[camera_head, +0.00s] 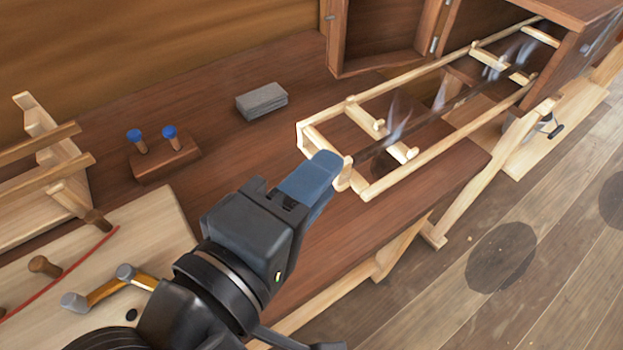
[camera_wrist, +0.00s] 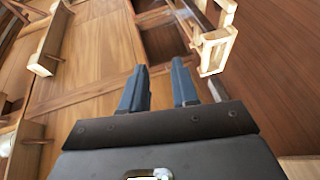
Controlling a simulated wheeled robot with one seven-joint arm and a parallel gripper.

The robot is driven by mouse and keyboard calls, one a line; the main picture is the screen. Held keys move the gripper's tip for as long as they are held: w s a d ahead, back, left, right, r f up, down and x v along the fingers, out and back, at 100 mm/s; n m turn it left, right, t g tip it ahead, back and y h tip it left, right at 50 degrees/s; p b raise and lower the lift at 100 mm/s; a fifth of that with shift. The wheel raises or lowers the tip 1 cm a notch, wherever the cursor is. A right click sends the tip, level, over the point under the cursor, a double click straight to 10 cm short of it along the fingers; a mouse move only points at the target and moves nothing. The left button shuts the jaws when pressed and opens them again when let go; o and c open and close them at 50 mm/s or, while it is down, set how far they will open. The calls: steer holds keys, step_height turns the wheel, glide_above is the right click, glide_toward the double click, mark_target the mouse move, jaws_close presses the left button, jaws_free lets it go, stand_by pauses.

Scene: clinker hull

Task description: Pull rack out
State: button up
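The rack (camera_head: 411,165) is a long pale wooden frame with crossbars and short pegs. In the head view it runs from the dark wooden box (camera_head: 567,58) at the upper right, over the bench, with much of its length outside the box. Its near end shows in the wrist view (camera_wrist: 214,52), just right of the right finger. My gripper (camera_head: 322,168) has blue fingers and overlaps the rack's near left corner in the head view. In the wrist view the gripper (camera_wrist: 160,75) is open, with nothing seen between its fingers. Whether a finger touches the rack is unclear.
Wispy steam drifts over the rack. The brown bench (camera_head: 225,130) carries a grey block (camera_head: 262,101) and a wooden block with blue-topped pegs (camera_head: 165,157). A pale board (camera_head: 130,243) with clamps lies at lower left. An open door (camera_head: 385,35) stands behind the rack.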

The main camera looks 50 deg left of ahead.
steer(key=shift+a+f, duration=0.1)
steer(key=shift+a, duration=0.05)
glide_toward(323, 142)
steer(key=w+f, duration=0.1)
steer(key=w, duration=0.1)
steer(key=shift+a+p+x, duration=0.15)
steer(key=shift+p+x, duration=0.05)
steer(key=shift+x, duration=1.85)
steer(key=shift+a+p+x, duration=0.1)
steer(key=shift+p+x, duration=0.05)
steer(key=shift+x, duration=1.95)
steer(key=shift+s+f, duration=0.1)
steer(key=shift+c, duration=0.3)
jaws_close()
steer(key=shift+s, duration=0.1)
